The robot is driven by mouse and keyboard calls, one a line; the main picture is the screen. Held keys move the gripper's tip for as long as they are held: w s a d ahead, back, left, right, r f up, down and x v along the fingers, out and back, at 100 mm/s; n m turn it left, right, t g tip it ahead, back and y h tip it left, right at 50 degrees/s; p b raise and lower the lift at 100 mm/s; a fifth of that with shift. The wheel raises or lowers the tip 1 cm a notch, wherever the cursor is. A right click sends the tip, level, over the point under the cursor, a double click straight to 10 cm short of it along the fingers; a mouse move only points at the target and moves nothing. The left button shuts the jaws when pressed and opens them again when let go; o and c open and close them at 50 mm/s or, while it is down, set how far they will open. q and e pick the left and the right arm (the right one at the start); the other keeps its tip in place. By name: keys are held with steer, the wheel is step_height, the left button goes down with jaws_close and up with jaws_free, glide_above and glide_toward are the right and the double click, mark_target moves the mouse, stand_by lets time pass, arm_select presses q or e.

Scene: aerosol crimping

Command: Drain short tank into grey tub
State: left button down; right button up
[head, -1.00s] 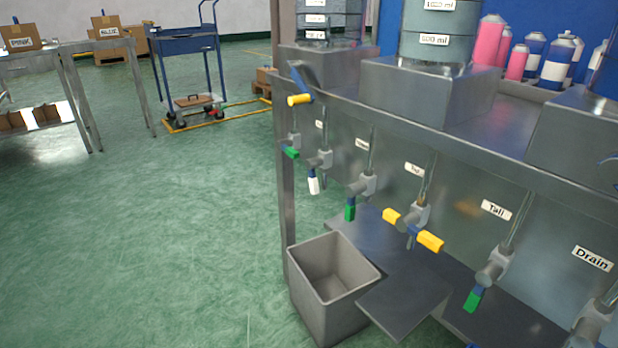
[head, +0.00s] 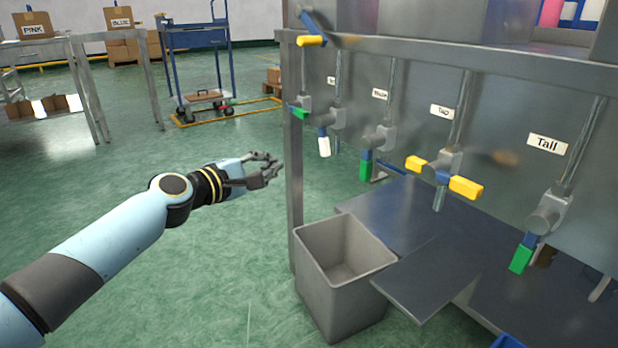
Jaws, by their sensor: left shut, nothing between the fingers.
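The grey tub (head: 343,306) stands on the floor at the left end of the metal bench, open side up, and looks empty. My left gripper (head: 278,166) is shut and empty, in the air left of the bench post and up and left of the tub, touching neither. Several valves line the panel: a white-handled one (head: 324,146), green-handled ones (head: 366,168) and a yellow-handled one (head: 465,187) are among them. Labels read "Tap" (head: 441,111) and "Tall" (head: 547,144); the leftmost labels are too small to read. No short tank can be identified. My right gripper is out of view.
A yellow-tipped lever (head: 312,40) sits at the bench's upper left corner. A dark shelf (head: 400,215) lies under the valves, and a plate (head: 425,282) juts out beside the tub. A blue trolley (head: 192,50) and box tables stand far left. The floor between is clear.

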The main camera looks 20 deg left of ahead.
arm_select(q)
steer(key=a+r+b+x, duration=0.1)
steer(key=b+x, duration=0.2)
steer(key=x, duration=0.8)
steer(key=shift+s+d+r+p, duration=0.25)
steer(key=shift+d, duration=0.35)
steer(key=shift+s+d+r+p, duration=0.25)
steer(key=shift+d+r, duration=0.05)
steer(key=shift+d, duration=0.3)
steer(key=shift+s+d+r+p, duration=0.25)
steer(key=shift+d, duration=0.35)
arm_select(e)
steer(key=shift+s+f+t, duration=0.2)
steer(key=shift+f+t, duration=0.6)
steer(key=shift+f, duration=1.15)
